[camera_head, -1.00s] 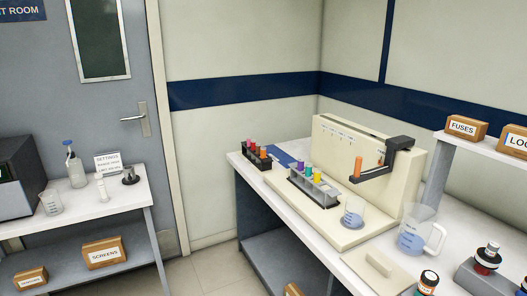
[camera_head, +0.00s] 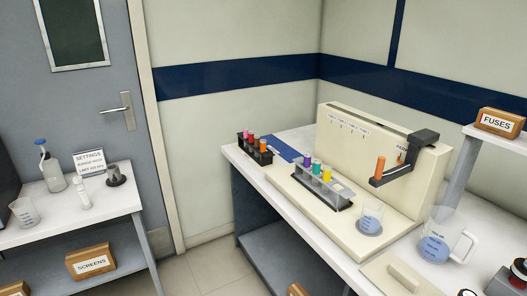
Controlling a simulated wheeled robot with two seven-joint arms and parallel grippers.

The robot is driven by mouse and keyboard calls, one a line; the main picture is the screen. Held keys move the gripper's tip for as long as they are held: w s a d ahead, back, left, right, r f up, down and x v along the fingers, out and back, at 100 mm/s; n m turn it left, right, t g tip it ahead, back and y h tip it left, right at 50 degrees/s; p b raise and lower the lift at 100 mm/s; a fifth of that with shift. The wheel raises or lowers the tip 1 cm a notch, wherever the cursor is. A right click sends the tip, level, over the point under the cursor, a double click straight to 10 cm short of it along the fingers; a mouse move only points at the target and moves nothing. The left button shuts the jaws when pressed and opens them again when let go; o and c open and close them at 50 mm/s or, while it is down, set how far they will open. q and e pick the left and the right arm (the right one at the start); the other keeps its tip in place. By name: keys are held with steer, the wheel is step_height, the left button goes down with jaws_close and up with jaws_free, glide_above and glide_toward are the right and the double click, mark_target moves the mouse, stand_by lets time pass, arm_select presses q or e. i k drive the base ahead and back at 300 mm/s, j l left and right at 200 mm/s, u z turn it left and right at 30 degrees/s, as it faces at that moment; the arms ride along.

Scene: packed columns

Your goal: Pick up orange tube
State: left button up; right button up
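An orange tube (camera_head: 380,166) stands upright at the end of the dark arm (camera_head: 405,166) on the cream machine (camera_head: 365,140). Another orange-topped tube (camera_head: 263,145) stands in the black rack (camera_head: 262,158) at the bench's far left end, beside red and pink ones. A grey rack (camera_head: 325,190) on the machine's base holds a purple tube (camera_head: 307,160), a teal tube (camera_head: 316,165) and a yellow tube (camera_head: 326,174). Neither of my grippers is in view.
A small beaker (camera_head: 370,217) stands on the machine's base and a larger jug (camera_head: 441,238) to its right. A raised shelf with a FUSES box (camera_head: 498,122) is at right. A side table (camera_head: 75,215) with bottles stands at left, with open floor (camera_head: 205,268) between.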

mark_target(262, 142)
steer(key=i+j+z, duration=0.1)
steer(key=z, duration=0.6)
steer(key=i+j+z, duration=0.5)
steer(key=j, duration=0.4)
steer(key=i+j, duration=0.15)
steer(key=j, duration=0.15)
steer(key=i+j, duration=0.2)
steer(key=j, duration=0.15)
steer(key=i+j, duration=0.15)
steer(key=j, duration=0.15)
steer(key=z, duration=0.05)
